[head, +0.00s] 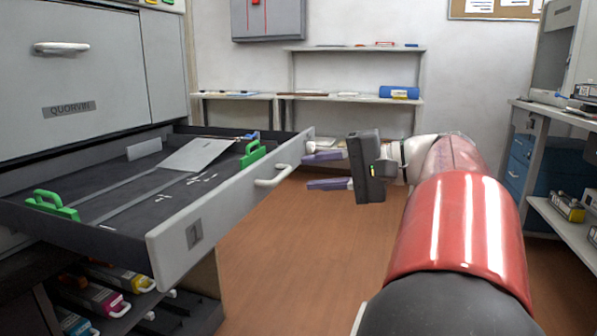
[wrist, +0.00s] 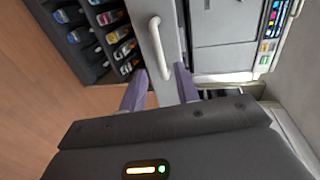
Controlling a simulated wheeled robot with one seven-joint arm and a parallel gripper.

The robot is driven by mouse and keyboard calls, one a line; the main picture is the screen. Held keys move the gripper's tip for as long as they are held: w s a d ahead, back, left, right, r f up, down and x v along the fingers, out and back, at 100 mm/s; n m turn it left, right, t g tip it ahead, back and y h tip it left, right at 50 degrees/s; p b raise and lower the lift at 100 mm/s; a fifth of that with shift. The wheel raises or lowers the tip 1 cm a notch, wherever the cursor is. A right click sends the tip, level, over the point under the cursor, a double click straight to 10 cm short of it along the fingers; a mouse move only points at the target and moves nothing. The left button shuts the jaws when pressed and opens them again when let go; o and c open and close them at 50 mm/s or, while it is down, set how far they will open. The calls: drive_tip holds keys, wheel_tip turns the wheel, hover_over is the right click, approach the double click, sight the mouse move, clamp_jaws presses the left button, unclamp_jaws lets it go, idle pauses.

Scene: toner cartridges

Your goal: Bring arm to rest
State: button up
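My arm, with a red link, reaches forward in the right half of the head view. My gripper (head: 325,171) points left, toward the front of an open drawer (head: 215,232) marked 1. Its two purple fingers are apart, with nothing seen between them in the head view.
The drawer juts from a grey printer (head: 85,75) and holds green clips (head: 52,205). Toner cartridges (head: 105,297) lie on racks below it. A shelf (head: 350,97) stands at the back wall, and a bench (head: 560,205) is at the right. The brown floor between is clear.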

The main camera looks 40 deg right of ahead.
drive_tip(key=shift+v, duration=1.05)
drive_tip(key=a+f+n+g+h, duration=0.25)
drive_tip(key=a+f+g, duration=0.35)
drive_tip(key=a+f, duration=0.75)
drive_tip(key=s+a+f+n+g+h, duration=0.1)
drive_tip(key=s+a+f+n+h, duration=0.7)
drive_tip(key=f, duration=0.4)
wheel_tip(320, 180, up, 7)
drive_tip(key=y+p, duration=0.1)
drive_tip(key=p, duration=0.7)
drive_tip(key=shift+s+a+r, duration=0.15)
drive_tip(key=shift+r, duration=0.1)
